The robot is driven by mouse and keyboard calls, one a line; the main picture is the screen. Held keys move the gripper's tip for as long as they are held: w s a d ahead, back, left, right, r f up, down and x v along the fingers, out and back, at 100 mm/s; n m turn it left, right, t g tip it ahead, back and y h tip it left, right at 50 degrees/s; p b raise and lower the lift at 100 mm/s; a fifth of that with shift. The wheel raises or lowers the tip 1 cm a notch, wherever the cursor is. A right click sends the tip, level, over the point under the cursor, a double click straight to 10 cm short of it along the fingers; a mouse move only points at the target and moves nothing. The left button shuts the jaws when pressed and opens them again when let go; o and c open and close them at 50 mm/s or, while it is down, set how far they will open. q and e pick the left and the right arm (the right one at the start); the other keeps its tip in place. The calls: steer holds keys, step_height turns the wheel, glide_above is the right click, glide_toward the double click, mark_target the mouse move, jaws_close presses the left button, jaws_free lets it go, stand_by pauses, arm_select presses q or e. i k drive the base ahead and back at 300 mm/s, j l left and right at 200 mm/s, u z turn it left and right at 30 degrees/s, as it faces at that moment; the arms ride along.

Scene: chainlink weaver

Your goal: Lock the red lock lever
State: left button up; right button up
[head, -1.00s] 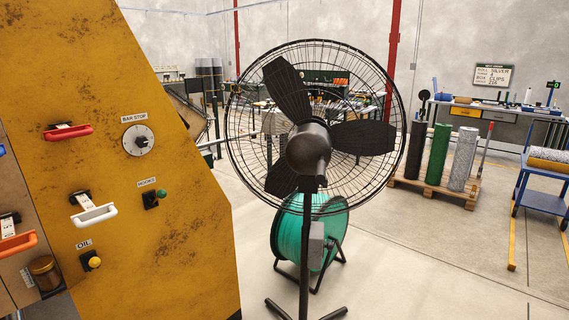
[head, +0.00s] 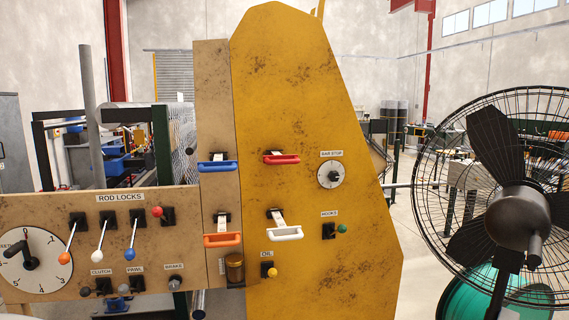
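On the tan panel at the left, below the ROD LOCKS label, is a row of levers. The red-tipped lever (head: 157,211) is at the row's right end, its ball beside its black mount at about the same height. The orange-tipped lever (head: 68,245), white-tipped lever (head: 100,240) and blue-tipped lever (head: 132,240) slant down from their mounts. A separate red handle (head: 281,160) is on the yellow panel. Neither of my grippers is in view.
Blue (head: 217,166), orange (head: 222,240) and white (head: 285,233) handles stick out from the machine's face. A dial with a crank (head: 28,258) is at the far left. A large fan (head: 515,212) stands at the right, before a green reel (head: 465,296).

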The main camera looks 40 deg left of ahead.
mark_target(156, 212)
steer(key=u, duration=2)
